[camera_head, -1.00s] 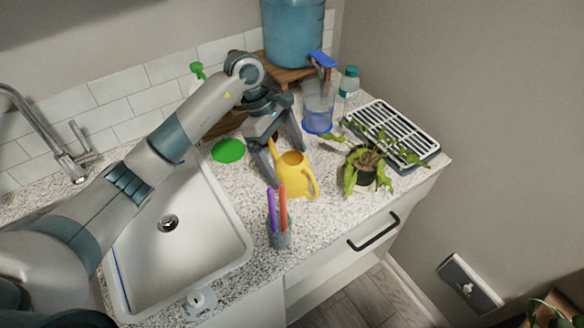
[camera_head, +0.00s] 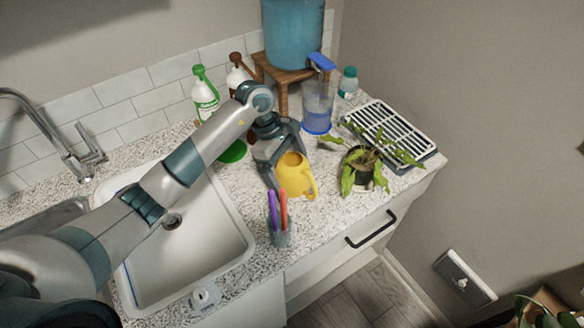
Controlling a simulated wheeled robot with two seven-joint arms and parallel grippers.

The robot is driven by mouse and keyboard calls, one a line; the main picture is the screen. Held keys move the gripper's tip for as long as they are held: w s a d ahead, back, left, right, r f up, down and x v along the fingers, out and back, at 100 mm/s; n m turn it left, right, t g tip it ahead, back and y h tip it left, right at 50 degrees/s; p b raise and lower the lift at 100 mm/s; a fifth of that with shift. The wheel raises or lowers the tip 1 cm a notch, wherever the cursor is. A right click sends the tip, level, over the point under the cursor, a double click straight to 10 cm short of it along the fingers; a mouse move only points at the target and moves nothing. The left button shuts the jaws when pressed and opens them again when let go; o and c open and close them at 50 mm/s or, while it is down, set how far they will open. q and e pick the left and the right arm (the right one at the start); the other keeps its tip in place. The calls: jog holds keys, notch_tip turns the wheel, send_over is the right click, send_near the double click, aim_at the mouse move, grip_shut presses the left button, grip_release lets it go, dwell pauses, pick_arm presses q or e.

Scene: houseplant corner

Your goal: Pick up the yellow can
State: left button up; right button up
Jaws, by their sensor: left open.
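The yellow can (camera_head: 298,179), a small watering can with a handle on its right side, stands upright on the speckled counter. My left gripper (camera_head: 288,176) reaches down over it from behind, its fingers open. One finger shows at the can's left side and the other is close to its back right. I cannot tell whether either finger touches the can. The can's upper left and spout are partly hidden by the gripper. My right gripper is not in view.
A cup with purple and red pens (camera_head: 279,227) stands in front of the can. A potted plant (camera_head: 362,172) is to the right, a blue-lidded pitcher (camera_head: 317,105) behind. The sink (camera_head: 215,240) lies left, a green disc (camera_head: 233,151) behind left.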

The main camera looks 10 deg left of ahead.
aim_at(292, 153)
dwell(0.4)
pick_arm(q)
jog(key=c, duration=1.2)
jog(key=shift+w+r+b, duration=0.1)
jog(key=shift+r+b, duration=0.4)
jog(key=shift+r, duration=0.3)
notch_tip(292, 153, up, 7)
jog(key=b, duration=0.2)
jog(key=shift+r+b, duration=0.15)
jog(key=shift+b, duration=0.25)
jog(key=shift+r, duration=0.55)
